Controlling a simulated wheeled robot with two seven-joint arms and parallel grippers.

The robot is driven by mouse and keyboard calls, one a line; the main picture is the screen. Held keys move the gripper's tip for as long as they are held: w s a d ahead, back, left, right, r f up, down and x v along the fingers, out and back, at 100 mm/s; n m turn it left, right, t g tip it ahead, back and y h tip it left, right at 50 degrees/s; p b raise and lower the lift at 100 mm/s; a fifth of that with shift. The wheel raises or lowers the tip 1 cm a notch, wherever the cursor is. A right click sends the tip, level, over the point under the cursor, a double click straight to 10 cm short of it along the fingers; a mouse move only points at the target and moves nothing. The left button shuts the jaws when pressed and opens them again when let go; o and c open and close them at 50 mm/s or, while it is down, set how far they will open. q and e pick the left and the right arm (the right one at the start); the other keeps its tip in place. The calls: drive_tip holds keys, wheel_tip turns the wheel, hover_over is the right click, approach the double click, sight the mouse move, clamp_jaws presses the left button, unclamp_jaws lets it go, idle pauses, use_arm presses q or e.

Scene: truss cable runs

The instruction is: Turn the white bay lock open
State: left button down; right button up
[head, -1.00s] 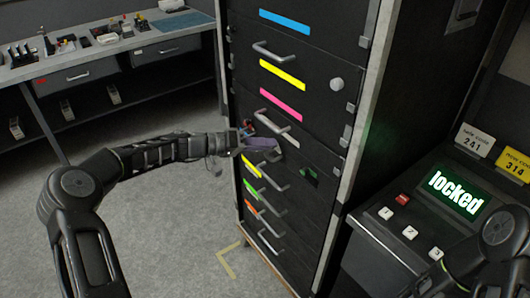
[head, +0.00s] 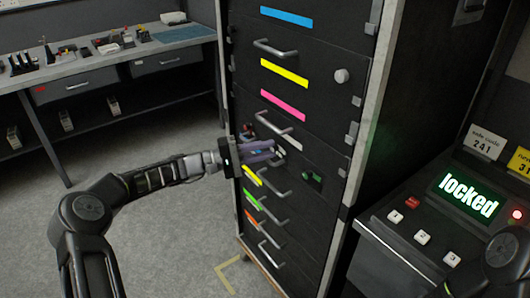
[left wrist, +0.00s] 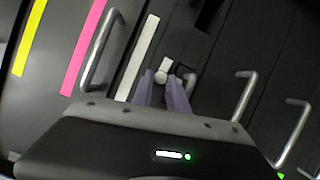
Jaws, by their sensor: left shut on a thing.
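The white bay is the dark drawer front with a white label strip (head: 279,131), which also shows in the left wrist view (left wrist: 138,58). Its lock, a small pale knob with a white bar (left wrist: 166,63), sits beside the strip. My left gripper (head: 272,152) reaches the cabinet front from the left. In the left wrist view its purple fingers (left wrist: 169,84) are shut on the lock knob. The fingers hide part of the knob, and its exact turn is hard to read. My right gripper is out of view.
Metal drawer handles (left wrist: 100,48) stick out close to my left fingers. A dark console (head: 400,236) at the right shows "locked" on a green screen (head: 467,195), with buttons and code cards. A workbench (head: 100,72) stands at the back left; the grey floor is clear.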

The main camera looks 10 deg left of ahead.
use_arm(q)
drive_tip(key=shift+f+n+t, duration=0.1)
drive_tip(key=shift+n+t, duration=0.2)
drive_tip(key=shift+n, duration=0.2)
drive_tip(key=c, duration=1.3)
unclamp_jaws()
